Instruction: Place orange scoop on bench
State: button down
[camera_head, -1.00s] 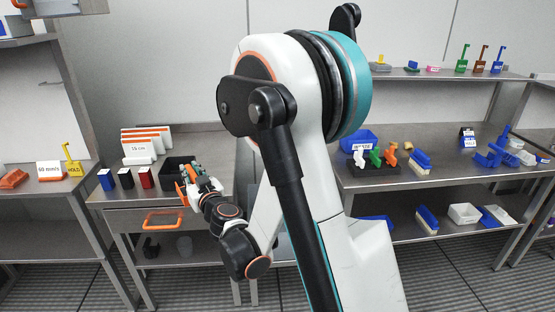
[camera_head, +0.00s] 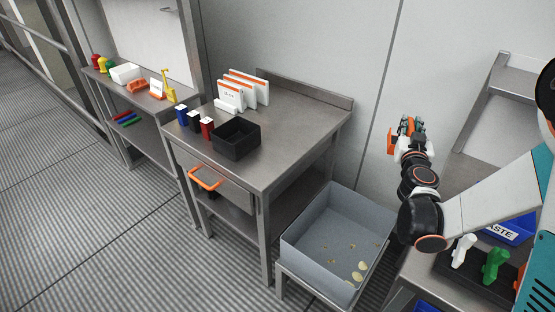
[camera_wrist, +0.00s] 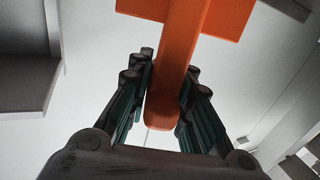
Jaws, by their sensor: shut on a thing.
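My gripper (camera_head: 409,128) is at the right of the head view, raised in front of the pale wall. It is shut on the orange scoop (camera_head: 391,141), whose body shows mostly at the gripper's left side. In the wrist view the orange scoop (camera_wrist: 183,45) has its handle between both finger pads (camera_wrist: 165,100), and its wider part runs off the top edge. A steel bench (camera_head: 300,112) stands left of my gripper, apart from it. Another steel bench (camera_head: 408,272), at the lower right, is partly hidden by my arm.
The middle bench bears a black bin (camera_head: 236,139), white-and-orange boards (camera_head: 246,88) and small coloured boxes; its right part is bare. A grey tub (camera_head: 335,235) with pale bits stands low beside it. White (camera_head: 463,250) and green (camera_head: 495,264) scoops stand on the right bench.

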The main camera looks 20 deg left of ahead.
jog(key=w+a+r+m+h+p, duration=0.1)
jog(key=w+a+h, duration=0.15)
jog(key=a, duration=0.85)
jog(key=w+a+r+m+h, duration=0.1)
jog(key=w+a, duration=0.3)
jog(key=a, duration=0.6)
jog(key=s+a+r+m+g+h, duration=0.1)
jog(key=s+a+r, duration=0.15)
jog(key=a, duration=0.45)
jog(key=s+a+r+h+p, duration=0.1)
jog(key=s+a, duration=0.2)
jog(key=a, duration=0.4)
jog(key=s+a+r+m+g+h, duration=0.1)
jog(key=s+a+r, duration=0.15)
jog(key=a, duration=0.55)
jog(key=f+b, duration=0.2)
jog(key=f, duration=0.4)
jog(key=f+b, duration=0.2)
jog(key=f, duration=0.5)
jog(key=f+b, duration=0.2)
jog(key=f, duration=0.5)
jog(key=shift+s+d+f, duration=0.2)
jog(key=shift+s+d, duration=0.05)
jog(key=shift+r, duration=0.1)
